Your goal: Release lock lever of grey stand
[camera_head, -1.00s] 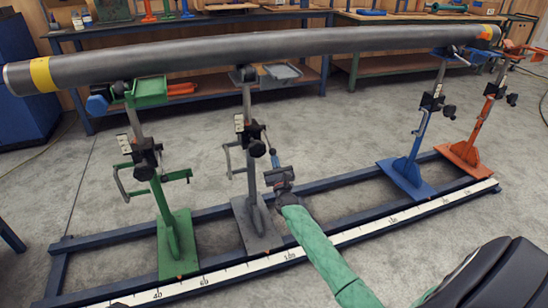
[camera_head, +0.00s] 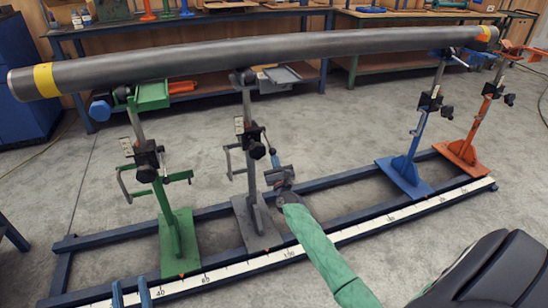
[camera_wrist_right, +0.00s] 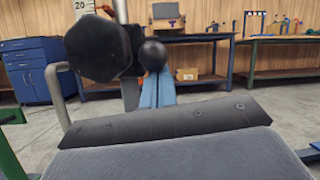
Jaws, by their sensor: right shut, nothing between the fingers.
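The grey stand (camera_head: 247,110) stands upright under the pipe, second from the left. Its clamp has a black knob (camera_head: 256,149) and a lock lever (camera_head: 266,137) ending in a black ball, which shows large in the right wrist view (camera_wrist_right: 152,55). My right gripper (camera_head: 275,160) is shut and empty, its blue fingertips right at the lever's ball. In the right wrist view the shut fingers (camera_wrist_right: 156,88) point up at the ball from below; whether they touch it I cannot tell. My left gripper (camera_head: 131,292) shows only two blue fingers, apart, at the bottom edge.
The long grey pipe (camera_head: 200,57) rests across the stands. A green stand (camera_head: 165,190) is to the left; a blue stand (camera_head: 413,150) and an orange stand (camera_head: 484,120) are to the right. A blue floor rail frame (camera_head: 340,183) carries a white scale (camera_head: 370,228). Workbenches stand behind.

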